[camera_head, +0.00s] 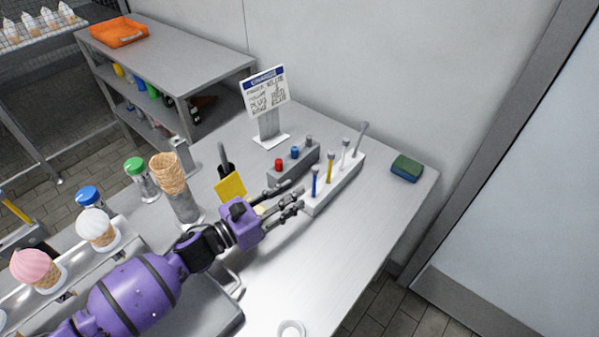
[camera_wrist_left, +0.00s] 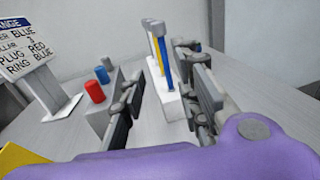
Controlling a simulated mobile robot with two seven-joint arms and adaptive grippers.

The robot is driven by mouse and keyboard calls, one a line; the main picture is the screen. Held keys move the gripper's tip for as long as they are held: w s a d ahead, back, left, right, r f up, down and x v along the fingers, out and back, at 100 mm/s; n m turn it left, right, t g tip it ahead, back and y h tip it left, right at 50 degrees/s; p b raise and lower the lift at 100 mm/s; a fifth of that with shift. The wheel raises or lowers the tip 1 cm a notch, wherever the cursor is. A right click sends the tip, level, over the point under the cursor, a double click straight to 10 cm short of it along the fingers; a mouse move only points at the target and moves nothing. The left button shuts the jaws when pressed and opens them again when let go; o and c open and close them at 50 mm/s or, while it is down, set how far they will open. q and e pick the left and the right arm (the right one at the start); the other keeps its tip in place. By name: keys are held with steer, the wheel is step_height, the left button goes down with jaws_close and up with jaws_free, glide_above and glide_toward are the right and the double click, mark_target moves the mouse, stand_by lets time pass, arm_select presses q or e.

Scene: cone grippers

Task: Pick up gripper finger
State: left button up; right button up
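A white rack (camera_head: 335,188) stands near the right part of the table and holds a row of upright gripper fingers. The blue finger (camera_head: 315,181) is nearest my left gripper, then come a yellow finger (camera_head: 330,171), a white one (camera_head: 345,151) and a grey one (camera_head: 361,134). My left gripper (camera_head: 291,199) is open and empty, just short of the rack's near end. In the left wrist view the blue finger (camera_wrist_left: 166,63) shows between the spread gripper fingers (camera_wrist_left: 162,68), apparently beyond the tips. My right gripper is out of view.
A grey block (camera_head: 291,170) with red, blue and grey plugs stands beside the rack, close to my left gripper. A sign (camera_head: 265,92) reading "finger blue" stands behind it. A green-blue sponge (camera_head: 407,168) lies at right. The table's front right is clear.

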mark_target(314, 190)
arm_select(q)
steer(key=x, duration=0.3)
steer(key=p+x, duration=0.1)
steer(key=x, duration=0.3)
steer(key=shift+s+d, duration=0.2)
steer(key=shift+d, duration=0.15)
steer(key=shift+w+d+f, duration=0.15)
steer(key=shift+w+d, duration=0.1)
steer(key=shift+c, duration=0.3)
jaws_close()
